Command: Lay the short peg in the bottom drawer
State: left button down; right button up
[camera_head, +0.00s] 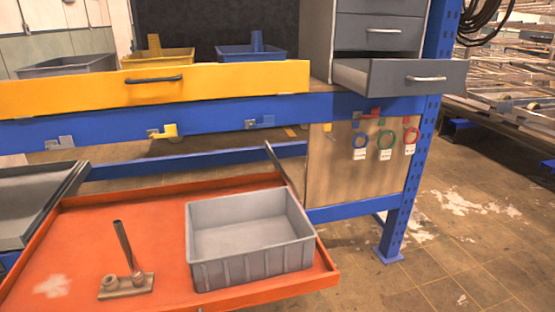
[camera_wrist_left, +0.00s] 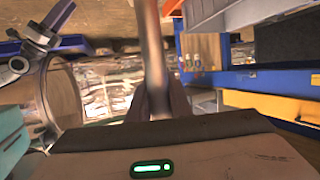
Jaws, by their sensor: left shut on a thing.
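My left gripper (camera_wrist_left: 157,98) is shut on a smooth brownish metal peg (camera_wrist_left: 152,50), which runs up out of the left wrist view; its far end is cut off, so I cannot judge its length. Neither gripper shows in the head view. The grey bottom drawer (camera_head: 400,77) of the cabinet at the upper right is pulled out; little of its inside shows. Another peg (camera_head: 123,242) stands slightly tilted in a small brown holder (camera_head: 125,287) on the red tray.
The red tray (camera_head: 90,225) carries a grey bin (camera_head: 250,277). A yellow drawer (camera_head: 80,90) sticks out left of the grey cabinet. A blue upright (camera_head: 425,130) stands close to the open drawer. In the left wrist view, a clear round vessel (camera_wrist_left: 45,103) is at the left.

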aim_at(370, 78)
jog(key=z, duration=0.8)
jog(key=i, duration=0.7)
jog(key=z, duration=1.15)
jog(key=i, duration=1.55)
jog(key=u, duration=0.3)
